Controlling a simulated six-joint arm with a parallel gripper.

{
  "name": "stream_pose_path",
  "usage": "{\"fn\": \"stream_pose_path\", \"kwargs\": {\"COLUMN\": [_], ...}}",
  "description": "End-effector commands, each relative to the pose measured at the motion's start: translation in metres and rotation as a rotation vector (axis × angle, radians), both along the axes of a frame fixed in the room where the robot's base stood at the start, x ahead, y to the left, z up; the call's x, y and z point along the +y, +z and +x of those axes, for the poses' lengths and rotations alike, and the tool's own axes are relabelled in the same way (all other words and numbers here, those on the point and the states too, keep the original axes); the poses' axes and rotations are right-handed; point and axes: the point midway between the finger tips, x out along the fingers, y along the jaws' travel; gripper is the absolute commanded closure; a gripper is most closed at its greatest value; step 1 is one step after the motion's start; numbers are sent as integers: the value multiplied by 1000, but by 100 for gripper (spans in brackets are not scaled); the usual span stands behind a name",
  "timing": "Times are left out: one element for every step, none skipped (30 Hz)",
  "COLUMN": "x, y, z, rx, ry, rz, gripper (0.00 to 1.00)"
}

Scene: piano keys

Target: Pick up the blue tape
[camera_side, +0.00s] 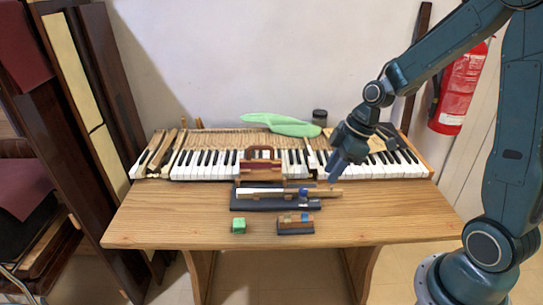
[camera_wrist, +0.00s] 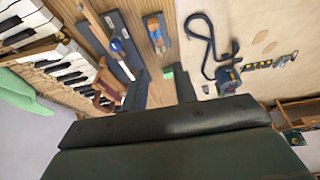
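A small blue piece (camera_side: 303,193), which looks like the blue tape, sits on a pale wooden key stick lying across a dark block (camera_side: 262,206) on the table. In the wrist view the blue piece (camera_wrist: 117,46) shows at upper left on the stick. My gripper (camera_side: 336,176) is above the table, up and to the right of the blue piece and apart from it, in front of the piano keys. In the wrist view my gripper (camera_wrist: 162,90) has its two dark fingers spread, with nothing held between them.
A green cube (camera_side: 238,225) and a dark block with coloured pieces (camera_side: 295,223) lie near the table's front edge. The piano keyboard (camera_side: 205,160) spans the back, with a green cloth (camera_side: 285,125) on top. The table's right front (camera_side: 390,220) is clear.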

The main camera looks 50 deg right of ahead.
Motion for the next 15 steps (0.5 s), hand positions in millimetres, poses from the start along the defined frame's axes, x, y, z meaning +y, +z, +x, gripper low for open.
{"fn": "stream_pose_path", "kwargs": {"x": [-3, -4, -5, -5, -6, -6, -7, -7, -7, -7, -7, -7, -7, -7, -6], "y": [-7, -9, -12, -14, -15, -16, -16, -17, -17, -17, -17, -17, -18, -18, -19], "z": [2, 3, 4, 5, 5, 6, 6, 7, 7, 7, 7, 7, 7, 7, 7], "rx": [0, 0, -3, -5, -7, -8, -10, -10, -10, -10, -10, -10, -10, -10, -9], "ry": [11, 17, 27, 31, 35, 39, 41, 43, 44, 44, 44, 44, 44, 44, 44], "rz": [7, 11, 14, 16, 17, 19, 18, 20, 19, 19, 19, 19, 19, 19, 20], "gripper": [71, 71, 71, 71, 71, 71, 71, 71, 71, 71, 71, 71, 71, 71, 71]}}
